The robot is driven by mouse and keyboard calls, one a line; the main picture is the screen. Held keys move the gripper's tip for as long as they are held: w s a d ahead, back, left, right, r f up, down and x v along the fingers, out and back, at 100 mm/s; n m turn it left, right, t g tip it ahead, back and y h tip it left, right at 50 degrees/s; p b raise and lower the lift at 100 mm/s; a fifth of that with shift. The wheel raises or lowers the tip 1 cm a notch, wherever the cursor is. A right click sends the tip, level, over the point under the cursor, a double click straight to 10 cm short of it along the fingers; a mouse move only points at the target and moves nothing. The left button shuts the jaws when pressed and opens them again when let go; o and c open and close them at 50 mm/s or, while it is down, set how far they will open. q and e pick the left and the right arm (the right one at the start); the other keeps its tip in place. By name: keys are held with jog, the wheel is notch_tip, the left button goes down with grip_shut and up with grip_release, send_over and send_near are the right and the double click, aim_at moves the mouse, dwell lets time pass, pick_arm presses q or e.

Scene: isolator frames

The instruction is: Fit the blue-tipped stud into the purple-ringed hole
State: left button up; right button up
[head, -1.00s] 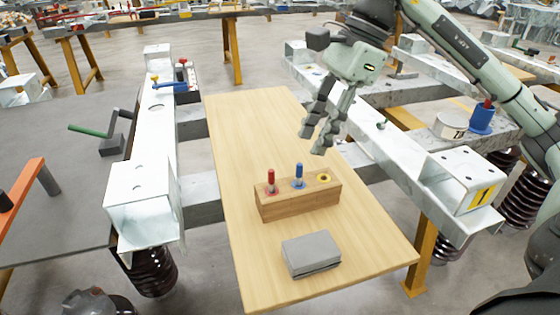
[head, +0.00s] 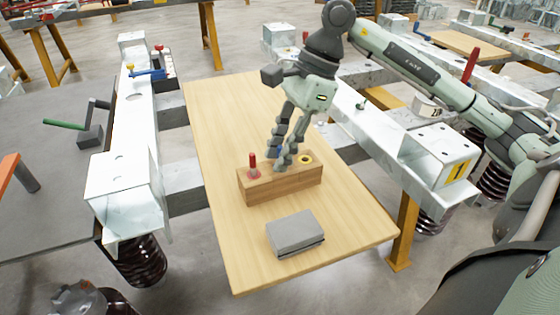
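My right gripper (head: 281,160) points down at the wooden block (head: 290,186), with its fingertips at the middle socket. The blue-tipped stud stood there in the earlier frame; now the fingers cover it almost wholly, with only a hint of blue between them. I cannot tell whether the fingers touch the stud or are shut on it. A red-tipped stud (head: 253,165) stands upright in the block, left of the fingers. The block's right socket has a yellow ring (head: 305,159) and is empty. I cannot make out a purple-ringed hole. My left gripper is not in view.
The block stands on a wooden board (head: 224,120), with a grey box (head: 295,233) in front of it. White steel beams flank the board: the left beam (head: 130,150) and the right beam (head: 380,120). The board's far half is clear.

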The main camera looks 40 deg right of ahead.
grip_shut()
jog(key=shift+r, duration=0.1)
